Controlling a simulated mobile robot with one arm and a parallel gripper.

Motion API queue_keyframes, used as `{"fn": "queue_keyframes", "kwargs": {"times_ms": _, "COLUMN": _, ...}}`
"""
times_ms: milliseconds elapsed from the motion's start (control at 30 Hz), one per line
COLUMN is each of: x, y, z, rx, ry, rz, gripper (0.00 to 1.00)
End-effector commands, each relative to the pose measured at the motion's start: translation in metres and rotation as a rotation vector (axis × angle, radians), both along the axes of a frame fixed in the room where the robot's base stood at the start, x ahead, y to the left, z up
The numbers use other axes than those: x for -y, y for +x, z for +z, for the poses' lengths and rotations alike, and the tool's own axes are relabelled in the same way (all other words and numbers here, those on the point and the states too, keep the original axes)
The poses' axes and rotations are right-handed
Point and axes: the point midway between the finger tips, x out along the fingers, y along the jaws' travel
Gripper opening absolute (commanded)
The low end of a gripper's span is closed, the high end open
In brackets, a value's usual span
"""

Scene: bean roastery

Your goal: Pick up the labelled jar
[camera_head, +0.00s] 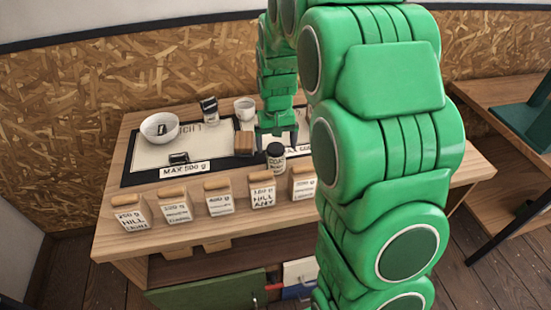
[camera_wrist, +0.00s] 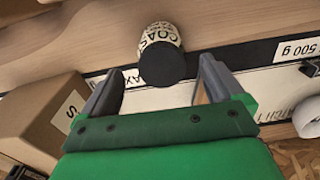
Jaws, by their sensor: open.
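The labelled jar (camera_head: 276,158) has a dark lid and a white label with dark lettering. It stands upright near the front edge of the dark-bordered mat on the wooden table. In the wrist view the jar (camera_wrist: 161,58) shows its lid and part of the label, which begins "COAS". My gripper (camera_head: 278,136) is just behind the jar in the head view. In the wrist view its two fingers (camera_wrist: 162,68) are spread and empty, with the lid between their tips in the picture. I cannot tell how far the tips are from the jar.
Several labelled bags (camera_head: 220,197) line the table's front edge. A brown block (camera_head: 244,143) is left of my gripper. A white bowl (camera_head: 160,128), a cup (camera_head: 244,108) and a small dark-topped container (camera_head: 209,108) stand farther back. A cardboard box (camera_wrist: 38,112) is close to my left finger in the wrist view.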

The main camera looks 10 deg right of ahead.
Motion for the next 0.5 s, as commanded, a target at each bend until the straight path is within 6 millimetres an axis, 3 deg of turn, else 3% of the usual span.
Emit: {"fn": "queue_keyframes", "kwargs": {"times_ms": 500, "x": -0.003, "y": -0.005, "z": -0.047, "rx": -0.005, "ry": 0.000, "rz": 0.000, "gripper": 0.95}}
